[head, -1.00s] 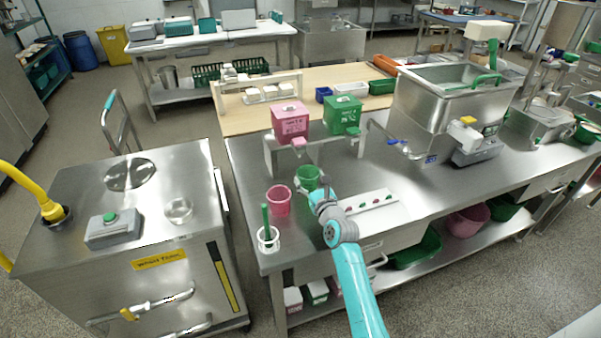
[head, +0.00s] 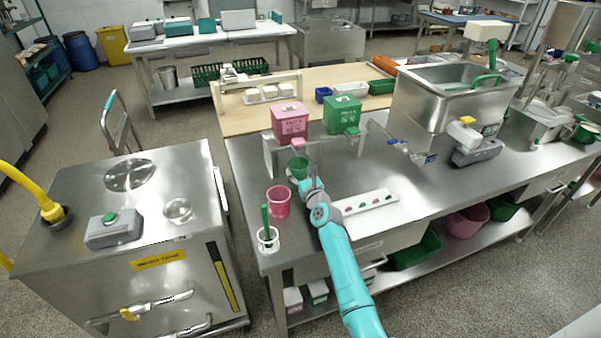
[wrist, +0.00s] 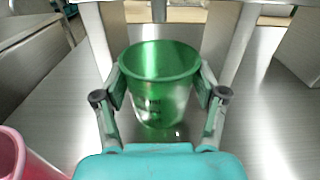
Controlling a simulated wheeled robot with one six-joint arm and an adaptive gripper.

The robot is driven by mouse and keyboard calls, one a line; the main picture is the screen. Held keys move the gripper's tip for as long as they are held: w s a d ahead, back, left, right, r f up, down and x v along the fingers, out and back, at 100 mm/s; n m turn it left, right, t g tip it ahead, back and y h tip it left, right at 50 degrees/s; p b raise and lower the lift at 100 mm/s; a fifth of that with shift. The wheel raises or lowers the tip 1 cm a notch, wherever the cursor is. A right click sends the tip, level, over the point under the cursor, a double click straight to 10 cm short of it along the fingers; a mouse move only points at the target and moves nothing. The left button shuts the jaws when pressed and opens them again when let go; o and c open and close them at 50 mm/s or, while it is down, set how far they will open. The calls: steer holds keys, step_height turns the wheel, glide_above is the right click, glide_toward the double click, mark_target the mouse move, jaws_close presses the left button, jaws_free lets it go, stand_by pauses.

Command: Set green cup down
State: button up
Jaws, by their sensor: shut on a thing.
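The green cup (wrist: 160,90) is upright between the two fingers of my gripper (wrist: 160,98), which is shut on it. In the head view the green cup (head: 298,168) is in front of the raised shelf, below the pink box, with my gripper (head: 304,180) at its near side. A faint green reflection shows on the steel below the cup; I cannot tell whether its base touches the surface. The pink cup (head: 278,200) stands on the steel table to the left and nearer; its rim shows at the lower left of the wrist view (wrist: 22,160).
The steel shelf (head: 268,150) carries a pink box (head: 290,122) and a green box (head: 343,115). A white holder (head: 268,240) with a green-handled tool stands at the near left. A white strip with coloured pieces (head: 365,202) lies to the right. Steel is bare right of the shelf.

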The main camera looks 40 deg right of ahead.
steer(key=shift+f, duration=0.25)
steer(key=o, duration=1.3)
steer(key=shift+f, duration=0.1)
steer(key=shift+s, duration=0.15)
steer(key=v, duration=1.1)
steer(key=shift+s+a, duration=0.15)
steer(key=shift+s, duration=0.2)
